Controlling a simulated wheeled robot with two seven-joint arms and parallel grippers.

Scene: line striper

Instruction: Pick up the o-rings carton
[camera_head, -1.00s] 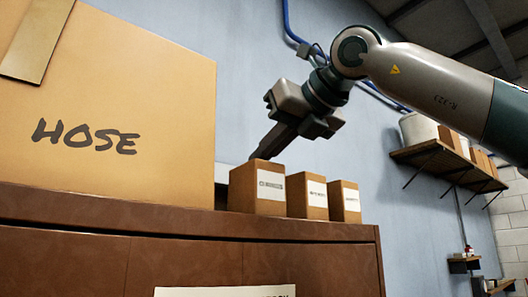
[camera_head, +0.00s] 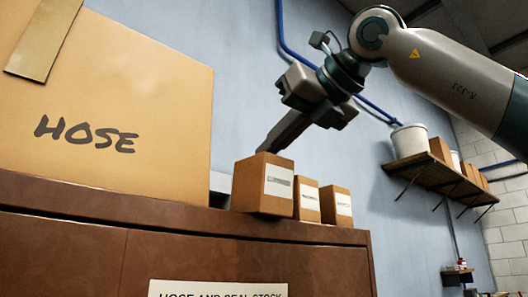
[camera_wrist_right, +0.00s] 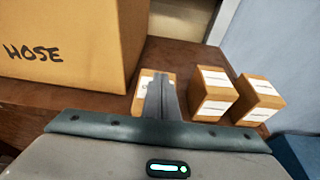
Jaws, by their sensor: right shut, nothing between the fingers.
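Three small brown cartons with white labels stand in a row on top of the brown cabinet; their print is too small to read, so I cannot tell which is the o-rings carton. The left carton (camera_head: 258,189) is the largest in the head view and looks slightly tilted. The middle carton (camera_head: 307,203) and right carton (camera_head: 338,207) are beside it. My right gripper (camera_head: 266,150) is shut and empty, its fingertips at the left carton's top rear; contact is hard to judge. In the right wrist view the fingers (camera_wrist_right: 161,82) partly cover the left carton (camera_wrist_right: 141,98). My left gripper is not in view.
A big box marked HOSE (camera_head: 120,120) stands left of the cartons, with a narrow gap between. The cabinet (camera_head: 60,255) has its front edge close to the cartons. A wall shelf (camera_head: 440,175) with a white bucket is at the right.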

